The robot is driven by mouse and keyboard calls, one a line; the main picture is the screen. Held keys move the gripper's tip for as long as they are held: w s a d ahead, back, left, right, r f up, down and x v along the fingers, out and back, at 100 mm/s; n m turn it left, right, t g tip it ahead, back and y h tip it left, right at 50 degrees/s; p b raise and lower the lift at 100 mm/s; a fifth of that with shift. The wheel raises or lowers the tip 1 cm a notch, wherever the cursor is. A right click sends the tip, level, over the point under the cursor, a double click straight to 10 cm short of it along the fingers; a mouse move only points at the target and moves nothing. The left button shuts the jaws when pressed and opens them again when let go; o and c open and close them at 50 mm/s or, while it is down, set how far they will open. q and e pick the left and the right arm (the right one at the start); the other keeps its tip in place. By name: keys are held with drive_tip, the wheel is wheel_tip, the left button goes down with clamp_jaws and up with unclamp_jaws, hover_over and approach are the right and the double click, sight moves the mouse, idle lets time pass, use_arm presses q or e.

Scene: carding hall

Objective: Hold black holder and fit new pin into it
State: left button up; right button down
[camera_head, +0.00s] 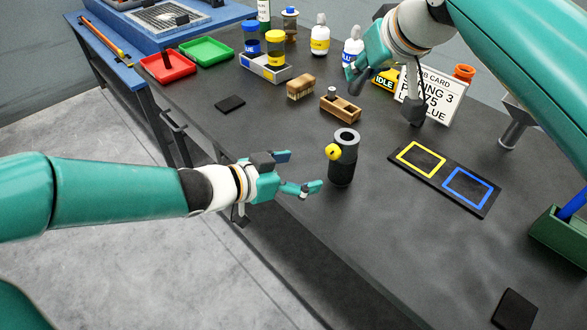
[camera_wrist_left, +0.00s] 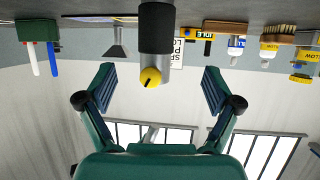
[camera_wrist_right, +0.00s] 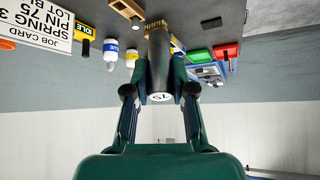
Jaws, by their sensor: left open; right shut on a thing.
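The black holder (camera_head: 341,172) stands upright on the dark bench, a grey ring on top and a yellow knob on its side. In the left wrist view the holder (camera_wrist_left: 157,32) lies ahead, between and beyond the fingers. My left gripper (camera_head: 302,171) is open and empty, just left of the holder and apart from it. My right gripper (camera_head: 360,64) is above the far part of the bench, shut on a dark grey cylindrical pin (camera_wrist_right: 159,65). The pin's near end is white with a number. In the head view the pin is hidden by the gripper.
A black board (camera_head: 445,178) with yellow and blue frames lies right of the holder. A wooden block (camera_head: 341,108), a brush (camera_head: 300,88), bottles and a job card (camera_head: 440,95) stand behind. A green bin (camera_head: 560,240) is at right. The front bench is mostly clear.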

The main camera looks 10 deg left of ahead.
sight(332, 165)
use_arm(q)
drive_tip(key=x, duration=1.2)
drive_tip(key=shift+s+d+r, duration=0.1)
drive_tip(key=shift+s+d, duration=0.05)
drive_tip(key=shift+d, duration=0.05)
clamp_jaws()
drive_tip(key=shift+c, duration=0.4)
unclamp_jaws()
drive_tip(key=c, duration=1.4)
